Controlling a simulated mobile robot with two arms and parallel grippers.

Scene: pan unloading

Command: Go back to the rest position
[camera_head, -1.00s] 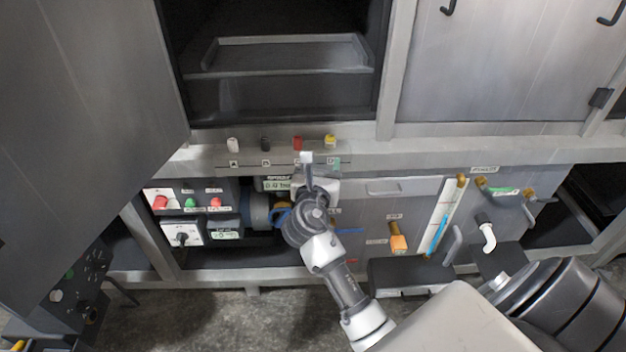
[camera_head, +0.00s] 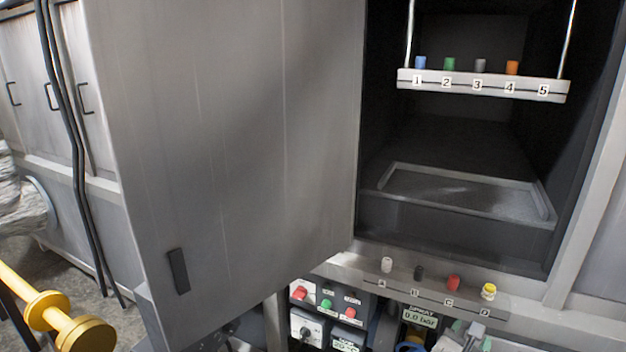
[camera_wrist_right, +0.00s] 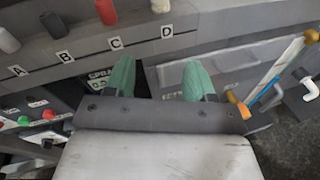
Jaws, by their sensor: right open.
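My right gripper (camera_wrist_right: 160,80) shows in the right wrist view with its two green fingers apart and nothing between them. It is in front of the panel below the lettered ledge, just under label D. In the head view only a small part of it (camera_head: 474,336) shows at the bottom edge, right of centre. My left gripper is not in view.
A large grey door (camera_head: 225,150) stands open left of a dark chamber holding a shallow tray (camera_head: 384,178). A numbered rack (camera_head: 482,86) with coloured pegs hangs inside. Several pegs stand on the lettered ledge (camera_head: 350,268). A yellow bar (camera_head: 45,312) is at lower left.

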